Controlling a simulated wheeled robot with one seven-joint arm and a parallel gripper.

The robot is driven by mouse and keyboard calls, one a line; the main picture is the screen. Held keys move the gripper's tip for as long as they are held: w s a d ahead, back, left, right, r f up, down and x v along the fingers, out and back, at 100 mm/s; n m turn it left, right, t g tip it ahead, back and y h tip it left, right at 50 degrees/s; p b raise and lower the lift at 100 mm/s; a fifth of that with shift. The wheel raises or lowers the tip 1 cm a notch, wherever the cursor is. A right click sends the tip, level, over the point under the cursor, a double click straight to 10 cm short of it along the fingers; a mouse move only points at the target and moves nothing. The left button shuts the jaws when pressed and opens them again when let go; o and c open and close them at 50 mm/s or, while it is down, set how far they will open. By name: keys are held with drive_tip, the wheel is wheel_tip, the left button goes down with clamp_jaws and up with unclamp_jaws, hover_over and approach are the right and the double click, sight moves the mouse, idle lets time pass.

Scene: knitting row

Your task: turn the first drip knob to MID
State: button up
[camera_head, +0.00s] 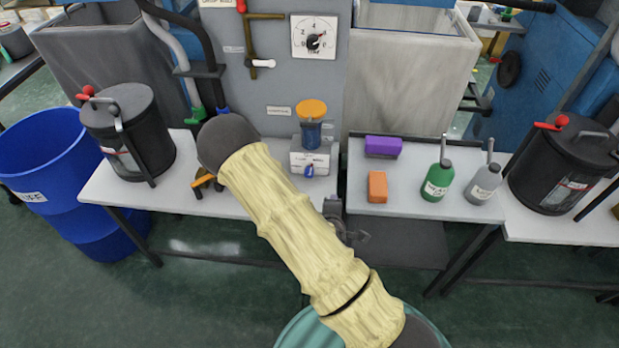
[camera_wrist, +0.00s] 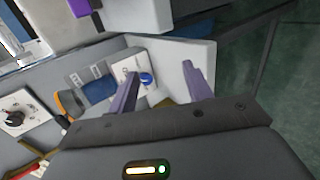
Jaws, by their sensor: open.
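A blue drip knob (camera_head: 308,170) sits on the front of a white box (camera_head: 322,160) below a blue jar with an orange lid (camera_head: 311,112). I cannot read the knob's setting or the box's small print. In the wrist view the blue knob (camera_wrist: 147,80) shows between the fingers in the picture, close to the left finger. My gripper (camera_wrist: 160,72) is open, with its two fingers well apart and nothing held. No contact with the knob can be made out. In the head view my arm covers most of the gripper.
A purple block (camera_head: 383,146), an orange block (camera_head: 377,187), a green bottle (camera_head: 437,180) and a grey bottle (camera_head: 484,183) stand right of the box. Black lidded pots (camera_head: 140,125) flank the benches. A dial panel (camera_head: 314,37) is on the wall behind.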

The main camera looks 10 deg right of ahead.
drive_tip(key=s+a+r+m+g+y, duration=0.1)
drive_tip(key=s+r+m+g+y, duration=0.1)
drive_tip(key=s+r+m, duration=0.4)
drive_tip(key=s+a+r+m+g+y, duration=0.1)
drive_tip(key=s+r+m+g, duration=0.4)
drive_tip(key=r, duration=0.8)
drive_tip(key=s+m+y, duration=0.1)
drive_tip(key=m, duration=0.2)
drive_tip(key=shift+s+a+g, duration=0.15)
drive_tip(key=shift+a+g, duration=0.15)
drive_tip(key=shift+a, duration=0.05)
drive_tip(key=shift+c, duration=0.2)
